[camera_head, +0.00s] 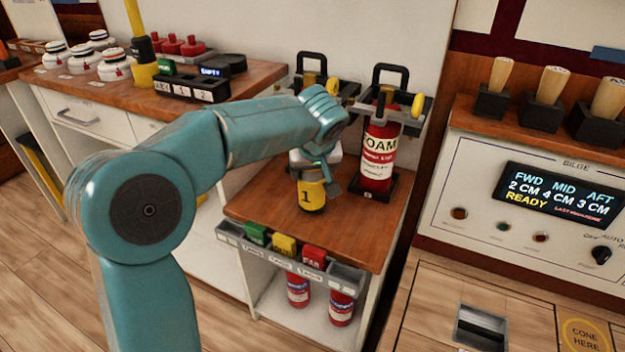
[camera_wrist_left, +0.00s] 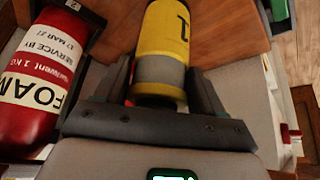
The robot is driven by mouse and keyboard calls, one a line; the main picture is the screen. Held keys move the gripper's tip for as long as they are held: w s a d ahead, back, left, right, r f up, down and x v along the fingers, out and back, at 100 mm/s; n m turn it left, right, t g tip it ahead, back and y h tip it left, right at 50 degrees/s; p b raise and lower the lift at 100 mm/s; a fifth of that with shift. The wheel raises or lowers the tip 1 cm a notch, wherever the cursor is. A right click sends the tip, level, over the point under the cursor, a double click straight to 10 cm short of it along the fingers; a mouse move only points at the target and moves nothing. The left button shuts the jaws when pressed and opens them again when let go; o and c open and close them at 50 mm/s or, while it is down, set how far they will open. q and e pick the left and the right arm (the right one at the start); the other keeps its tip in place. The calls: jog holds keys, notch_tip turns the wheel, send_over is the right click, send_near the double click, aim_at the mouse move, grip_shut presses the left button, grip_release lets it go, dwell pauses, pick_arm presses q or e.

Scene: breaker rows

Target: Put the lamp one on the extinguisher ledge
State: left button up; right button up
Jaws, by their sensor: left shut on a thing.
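The lamp one (camera_head: 312,194) is a yellow cylinder marked 1 with a grey band. It is upright at the wooden extinguisher ledge (camera_head: 260,200), in front of the wall brackets. In the head view I cannot tell whether its base touches the wood. My left gripper (camera_head: 318,166) is shut on the lamp from above and behind. In the left wrist view the lamp (camera_wrist_left: 163,45) sits between the two dark fingers (camera_wrist_left: 160,98). My right gripper is in neither view.
A red FOAM extinguisher (camera_head: 379,155) stands in a bracket just right of the lamp. A tray with green, yellow and red tags (camera_head: 284,246) runs along the ledge's front edge. Red extinguishers (camera_head: 298,290) stand on the shelf below. The bilge panel (camera_head: 560,195) is at the right.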

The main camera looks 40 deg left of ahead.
pick_arm(q)
jog(key=shift+f, duration=0.8)
jog(key=shift+r, duration=0.15)
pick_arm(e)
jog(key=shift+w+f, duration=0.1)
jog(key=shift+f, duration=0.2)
pick_arm(q)
jog(key=shift+f, duration=0.25)
jog(key=o, duration=1.4)
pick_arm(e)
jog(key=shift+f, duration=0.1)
pick_arm(q)
jog(key=shift+o, duration=0.2)
jog(key=shift+r, duration=0.15)
jog(key=shift+r, duration=0.3)
jog(key=p+v, duration=0.3)
jog(key=v, duration=0.8)
jog(key=shift+r+p, duration=0.2)
jog(key=shift+p, duration=0.15)
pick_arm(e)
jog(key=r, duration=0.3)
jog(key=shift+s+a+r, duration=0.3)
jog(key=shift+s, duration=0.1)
